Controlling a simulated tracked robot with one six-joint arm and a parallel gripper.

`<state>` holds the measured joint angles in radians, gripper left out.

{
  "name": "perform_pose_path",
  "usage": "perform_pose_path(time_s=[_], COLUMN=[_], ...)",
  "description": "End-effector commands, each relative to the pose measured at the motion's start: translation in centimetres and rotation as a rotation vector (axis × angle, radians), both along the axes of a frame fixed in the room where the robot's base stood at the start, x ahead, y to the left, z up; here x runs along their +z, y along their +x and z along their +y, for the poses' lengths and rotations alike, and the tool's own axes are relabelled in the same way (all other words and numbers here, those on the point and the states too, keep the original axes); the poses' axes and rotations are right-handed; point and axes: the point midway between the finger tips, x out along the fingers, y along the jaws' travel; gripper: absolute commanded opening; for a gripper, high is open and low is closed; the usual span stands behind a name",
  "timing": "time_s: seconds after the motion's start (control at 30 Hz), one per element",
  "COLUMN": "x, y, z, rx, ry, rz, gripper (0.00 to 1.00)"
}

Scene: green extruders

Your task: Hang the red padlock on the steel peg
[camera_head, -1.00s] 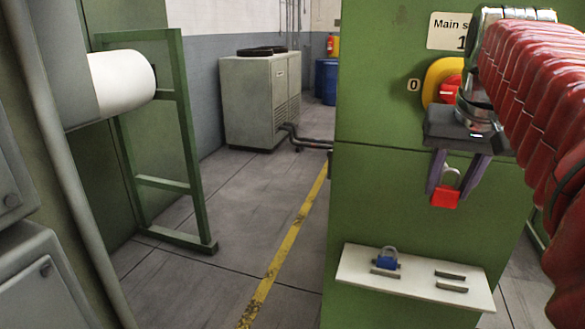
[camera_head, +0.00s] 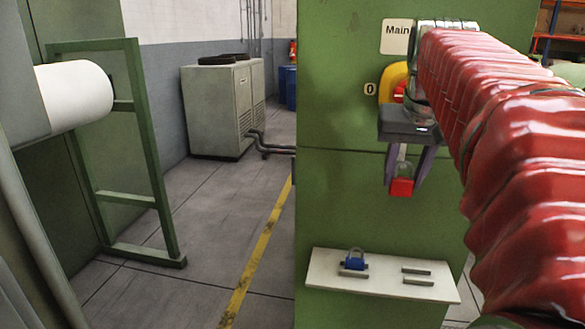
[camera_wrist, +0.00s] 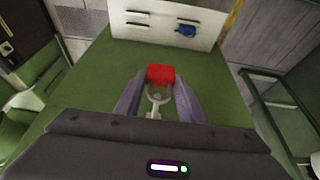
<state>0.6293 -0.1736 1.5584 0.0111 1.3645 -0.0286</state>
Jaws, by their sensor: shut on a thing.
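The red padlock (camera_head: 401,187) hangs below my gripper (camera_head: 405,183) in front of the green cabinet, its grey shackle up between the purple fingers. In the wrist view my gripper (camera_wrist: 159,82) is shut on the padlock (camera_wrist: 160,73), with the red body at the fingertips and the shackle ring between the fingers. A small pale piece (camera_wrist: 153,109) shows at the shackle; I cannot tell whether it is the steel peg. No peg shows clearly in the head view, where my gripper and arm cover part of the cabinet front.
A white shelf (camera_head: 330,285) on the cabinet (camera_head: 340,205) below holds a blue padlock (camera_head: 355,259) and grey bars (camera_head: 418,271). A yellow and red switch (camera_head: 387,82) sits behind my wrist. Open floor (camera_head: 215,225) lies to the left.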

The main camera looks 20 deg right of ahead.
Motion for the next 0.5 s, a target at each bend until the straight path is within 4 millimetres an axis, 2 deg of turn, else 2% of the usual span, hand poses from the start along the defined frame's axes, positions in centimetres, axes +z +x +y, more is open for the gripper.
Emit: perform_pose_path(time_s=[0.5], x=[-0.3], y=[1.8], z=[-1.3], rx=[0.0], ry=[-0.001], rz=[-0.001], gripper=[0.11])
